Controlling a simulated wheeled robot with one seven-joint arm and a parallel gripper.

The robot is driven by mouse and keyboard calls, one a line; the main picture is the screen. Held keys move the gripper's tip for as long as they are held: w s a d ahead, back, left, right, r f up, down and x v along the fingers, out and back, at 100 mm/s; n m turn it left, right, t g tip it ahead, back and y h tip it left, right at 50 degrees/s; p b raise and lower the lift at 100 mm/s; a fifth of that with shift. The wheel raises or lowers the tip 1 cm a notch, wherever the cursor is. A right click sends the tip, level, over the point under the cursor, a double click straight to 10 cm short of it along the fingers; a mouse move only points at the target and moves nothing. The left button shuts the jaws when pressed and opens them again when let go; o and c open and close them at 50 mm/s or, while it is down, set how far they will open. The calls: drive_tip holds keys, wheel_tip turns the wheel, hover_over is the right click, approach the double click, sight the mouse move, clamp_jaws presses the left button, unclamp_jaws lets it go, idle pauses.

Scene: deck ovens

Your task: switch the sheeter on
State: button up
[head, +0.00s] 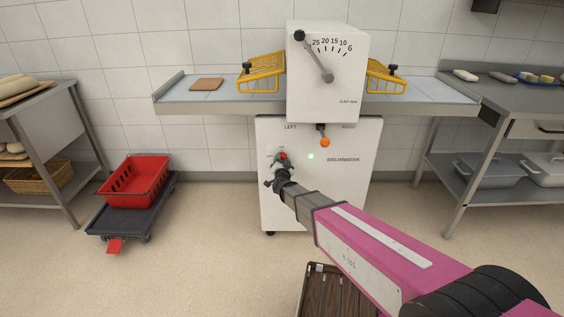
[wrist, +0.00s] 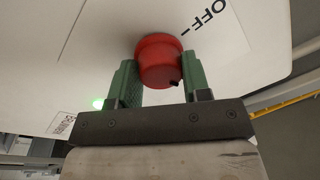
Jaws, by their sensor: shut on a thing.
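The sheeter is a white machine; its lower cabinet (head: 345,190) stands below a white gap head (head: 345,85) with a dial and a lever. A red rotary switch (head: 283,156) is on the front of the cabinet at left, partly hidden by my gripper. In the wrist view the red knob (wrist: 158,60) sits between two green finger pads, with an "OFF" label beside it. My gripper (wrist: 158,82) is shut on the red knob; it also shows in the head view (head: 281,166). A green light (head: 310,156) glows right of the switch.
Yellow guards (head: 262,73) flank the gap head above the belt table (head: 205,97). An orange-knobbed lever (head: 325,142) hangs below the head. A red crate (head: 135,181) on a dark trolley stands at left. A dark slatted crate (head: 335,290) lies on the floor near my arm.

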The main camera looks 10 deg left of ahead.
drive_tip(key=shift+f+m, duration=0.1)
drive_tip(key=shift+m, duration=1.1)
drive_tip(key=shift+h, duration=0.3)
drive_tip(key=o, duration=0.9)
drive_tip(key=shift+s, duration=0.15)
drive_tip(key=v, duration=1)
drive_tip(key=shift+s+d, duration=0.1)
drive_tip(key=shift+s, duration=0.15)
